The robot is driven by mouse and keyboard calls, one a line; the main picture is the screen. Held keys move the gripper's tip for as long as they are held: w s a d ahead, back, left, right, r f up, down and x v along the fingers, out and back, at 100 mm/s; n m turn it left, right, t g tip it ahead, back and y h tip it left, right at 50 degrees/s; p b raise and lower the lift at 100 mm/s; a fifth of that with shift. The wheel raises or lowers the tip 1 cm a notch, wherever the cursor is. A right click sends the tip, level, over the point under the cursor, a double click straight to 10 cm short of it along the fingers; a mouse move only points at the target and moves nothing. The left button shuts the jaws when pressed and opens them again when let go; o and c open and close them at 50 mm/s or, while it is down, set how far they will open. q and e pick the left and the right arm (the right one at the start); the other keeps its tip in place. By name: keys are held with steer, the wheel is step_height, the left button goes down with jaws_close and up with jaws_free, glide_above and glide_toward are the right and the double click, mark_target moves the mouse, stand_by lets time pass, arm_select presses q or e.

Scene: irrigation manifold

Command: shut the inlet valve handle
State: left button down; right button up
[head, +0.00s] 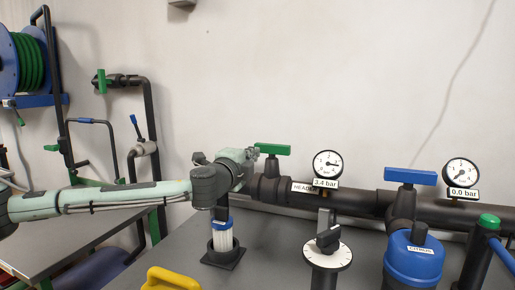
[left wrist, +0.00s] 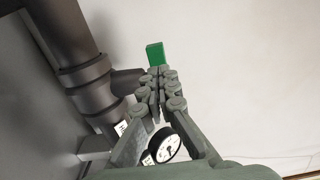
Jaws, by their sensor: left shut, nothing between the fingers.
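A green lever handle (head: 272,149) sits on top of a dark valve on the black header pipe (head: 355,200). In the head view it lies roughly along the pipe. I take it for the inlet valve handle; no label naming it shows. My left gripper (head: 250,156) is shut and empty, its fingertips at the handle's left end. In the left wrist view the green handle's end (left wrist: 156,54) shows just beyond the closed fingertips (left wrist: 157,76). I cannot tell whether they touch. My right gripper is not in view.
A gauge reading 3.4 bar (head: 328,164) stands right of the handle. Farther right are a blue handle (head: 410,176), a 0.0 bar gauge (head: 461,173) and a blue canister (head: 413,260). A clear filter (head: 223,240) stands below my gripper. A dial (head: 328,255) stands in front.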

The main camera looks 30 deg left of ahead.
mark_target(262, 148)
arm_select(q)
steer(key=shift+x, duration=1.9)
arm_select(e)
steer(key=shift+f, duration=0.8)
arm_select(q)
steer(key=shift+a+f, duration=0.1)
steer(key=shift+a, duration=0.1)
steer(key=shift+m+h, duration=0.3)
steer(key=shift+h, duration=0.1)
steer(key=shift+a, duration=0.1)
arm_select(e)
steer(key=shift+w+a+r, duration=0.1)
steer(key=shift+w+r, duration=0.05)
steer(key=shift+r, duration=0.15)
arm_select(q)
steer(key=shift+w+a+m+h, duration=0.1)
steer(key=shift+m+h, duration=0.2)
steer(key=shift+h, duration=0.2)
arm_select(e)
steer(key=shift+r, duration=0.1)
